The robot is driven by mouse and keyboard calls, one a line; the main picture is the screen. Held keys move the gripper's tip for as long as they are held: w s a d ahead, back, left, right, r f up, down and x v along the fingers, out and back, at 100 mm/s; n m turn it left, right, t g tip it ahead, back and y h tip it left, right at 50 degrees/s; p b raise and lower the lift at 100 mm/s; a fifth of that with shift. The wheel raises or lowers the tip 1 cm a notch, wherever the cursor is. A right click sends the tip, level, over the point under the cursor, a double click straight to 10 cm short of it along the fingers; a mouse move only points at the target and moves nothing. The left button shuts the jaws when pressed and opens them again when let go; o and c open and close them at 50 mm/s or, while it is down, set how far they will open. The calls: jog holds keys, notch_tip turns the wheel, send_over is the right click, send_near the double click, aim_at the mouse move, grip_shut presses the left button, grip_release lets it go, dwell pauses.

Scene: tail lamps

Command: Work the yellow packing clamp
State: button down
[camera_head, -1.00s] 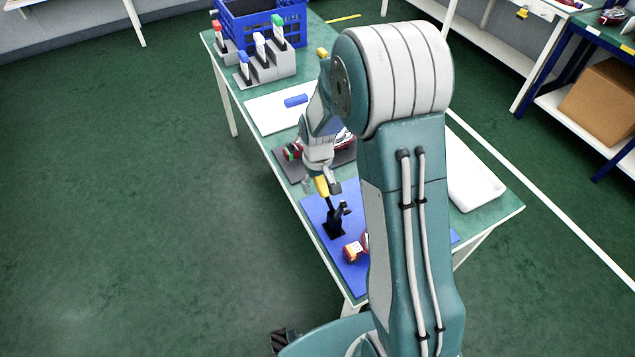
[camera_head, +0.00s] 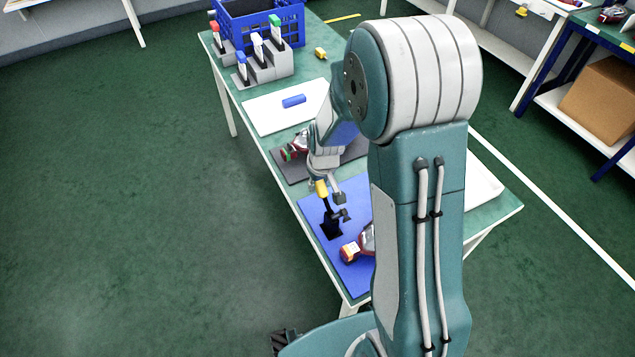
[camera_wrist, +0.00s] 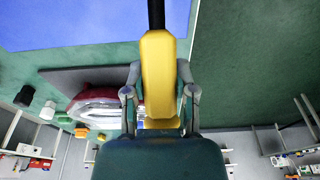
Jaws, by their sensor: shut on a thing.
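The packing clamp (camera_head: 330,226) is a black toggle clamp with a yellow handle (camera_head: 321,189), standing on the blue mat (camera_head: 309,207) near the front of the bench. My gripper (camera_head: 329,192) is at the top of the handle. In the wrist view the yellow handle (camera_wrist: 160,70) lies between the two fingers of my gripper (camera_wrist: 160,92), which are shut on it, and the black lever runs up from it. A red and white tail lamp (camera_head: 352,250) with a yellow-orange part lies on the mat beside the clamp, partly hidden by my arm.
Another lamp (camera_head: 297,148) lies on a dark grey mat (camera_head: 290,170) behind the clamp. Farther back are a white board with a blue block (camera_head: 293,101), grey stands (camera_head: 266,70) and a blue crate (camera_head: 233,24). A small yellow thing (camera_head: 320,53) lies beside the stands.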

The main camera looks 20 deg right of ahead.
aim_at(324, 195)
jog(key=shift+s+r+t, duration=0.2)
jog(key=shift+r+t, duration=0.1)
jog(key=shift+t, duration=0.2)
jog(key=shift+c, duration=2)
grip_release()
jog(key=v, duration=1.1)
jog(key=shift+r, duration=0.4)
jog(key=shift+s, duration=0.15)
